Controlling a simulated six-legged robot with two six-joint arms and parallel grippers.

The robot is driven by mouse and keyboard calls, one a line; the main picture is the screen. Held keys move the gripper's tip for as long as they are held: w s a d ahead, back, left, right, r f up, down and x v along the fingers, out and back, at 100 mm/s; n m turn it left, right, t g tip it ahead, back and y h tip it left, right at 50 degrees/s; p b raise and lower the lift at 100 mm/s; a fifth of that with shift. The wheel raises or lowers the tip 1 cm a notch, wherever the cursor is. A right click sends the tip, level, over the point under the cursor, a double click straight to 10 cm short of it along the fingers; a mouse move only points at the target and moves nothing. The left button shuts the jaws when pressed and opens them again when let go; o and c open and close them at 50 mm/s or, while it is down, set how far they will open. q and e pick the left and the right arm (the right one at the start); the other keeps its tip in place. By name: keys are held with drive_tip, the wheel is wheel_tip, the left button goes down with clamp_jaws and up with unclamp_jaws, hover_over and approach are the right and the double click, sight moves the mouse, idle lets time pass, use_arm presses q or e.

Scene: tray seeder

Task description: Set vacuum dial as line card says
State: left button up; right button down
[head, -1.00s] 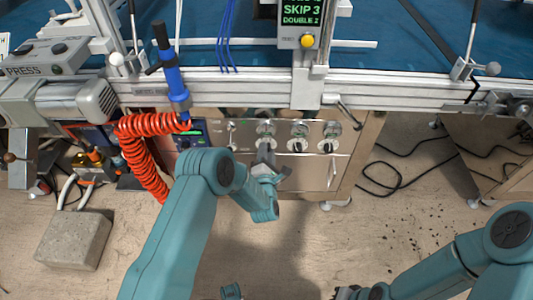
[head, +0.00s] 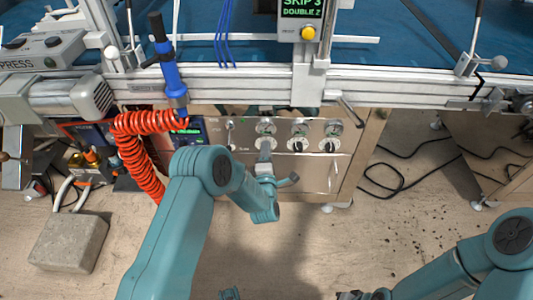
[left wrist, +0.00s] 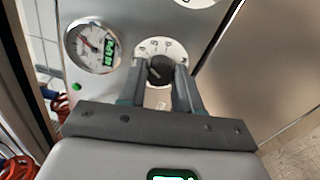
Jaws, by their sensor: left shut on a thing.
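A steel panel (head: 235,155) under the bench carries a row of three dark knobs with round gauges above them. My left gripper (head: 265,147) reaches the leftmost knob and hides most of it in the head view. In the left wrist view my left gripper (left wrist: 162,72) is shut on the dark vacuum dial (left wrist: 160,68), with a finger on each side. A white numbered scale (left wrist: 152,46) shows around its top. A round gauge (left wrist: 92,45) with a needle and a green digital readout sits to its left. My right gripper (head: 350,295) is cut off by the bottom edge.
A red coiled hose (head: 140,150) and blue tool (head: 168,70) hang left of the panel. A concrete block (head: 68,243) and black cables (head: 400,175) lie on the floor.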

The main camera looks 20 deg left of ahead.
idle(0.3)
use_arm(q)
drive_tip(key=o, duration=1)
drive_tip(key=shift+o, duration=0.2)
drive_tip(key=v, duration=1.6)
drive_tip(key=shift+s+b, duration=0.15)
drive_tip(key=shift+b, duration=0.3)
